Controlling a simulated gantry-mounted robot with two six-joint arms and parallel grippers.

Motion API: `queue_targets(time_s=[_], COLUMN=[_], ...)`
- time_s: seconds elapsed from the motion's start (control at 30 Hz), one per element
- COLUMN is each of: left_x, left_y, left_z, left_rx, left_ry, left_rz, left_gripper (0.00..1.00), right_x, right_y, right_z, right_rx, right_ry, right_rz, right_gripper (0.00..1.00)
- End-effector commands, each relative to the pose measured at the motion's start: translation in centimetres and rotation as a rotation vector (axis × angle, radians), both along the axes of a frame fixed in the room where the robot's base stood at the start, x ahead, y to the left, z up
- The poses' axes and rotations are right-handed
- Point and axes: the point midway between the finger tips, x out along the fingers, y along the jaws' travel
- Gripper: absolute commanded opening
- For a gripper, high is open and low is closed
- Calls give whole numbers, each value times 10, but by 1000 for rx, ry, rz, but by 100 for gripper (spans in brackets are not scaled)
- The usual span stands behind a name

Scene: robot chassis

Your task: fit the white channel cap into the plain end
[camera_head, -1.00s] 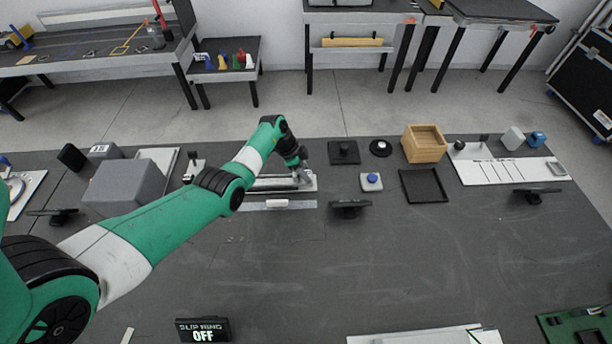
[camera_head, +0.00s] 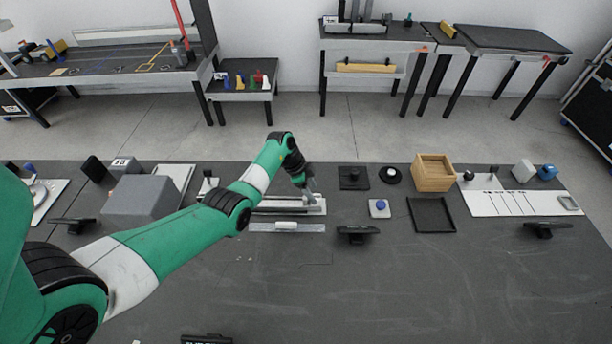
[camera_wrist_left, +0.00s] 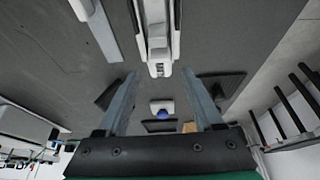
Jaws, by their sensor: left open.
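A long light channel (camera_head: 285,208) lies on the dark bench, and its near end shows in the left wrist view (camera_wrist_left: 160,68). A pale block (camera_wrist_left: 158,45) sits in the channel close to that end. It may be the white channel cap, but I cannot tell how far it is seated. My left gripper (camera_head: 311,190) is at the right end of the channel. In the left wrist view my left gripper (camera_wrist_left: 160,73) is open, its two fingers apart with nothing held between them. My right gripper is out of view.
A flat grey strip (camera_head: 310,228) with a white piece (camera_head: 286,225) lies in front of the channel. A blue-button box (camera_head: 379,208), a dark stand (camera_head: 357,233) and a black tray (camera_head: 448,227) are to the right. The front bench is mostly clear.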

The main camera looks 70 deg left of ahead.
Motion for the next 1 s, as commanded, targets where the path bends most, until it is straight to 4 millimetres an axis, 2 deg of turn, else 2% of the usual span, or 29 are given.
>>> queue_targets(time_s=[0.03, 0.1, 0.3, 0.43, 0.77, 0.87, 0.97, 1.0], left_x=[-4, -11, -24, -28, -28, -16, 27, 52], left_y=[3, 5, 11, 12, 12, 10, 0, -8], left_z=[22, 37, 69, 76, 76, 83, 114, 137], left_rx=[1, 1, 1, 0, 0, 16, 75, 111], left_ry=[-3, -3, -1, -1, -1, -50, -231, -344], left_rz=[2, 2, 2, 1, 0, -26, -113, -163], left_gripper=[68, 68, 68, 68, 68, 68, 68, 68], right_x=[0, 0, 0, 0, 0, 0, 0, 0], right_y=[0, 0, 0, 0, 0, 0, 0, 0], right_z=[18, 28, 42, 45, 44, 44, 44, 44], right_rx=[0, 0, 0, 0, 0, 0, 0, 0], right_ry=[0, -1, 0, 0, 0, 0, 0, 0], right_rz=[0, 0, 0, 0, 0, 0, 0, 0], right_gripper=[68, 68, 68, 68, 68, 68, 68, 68])
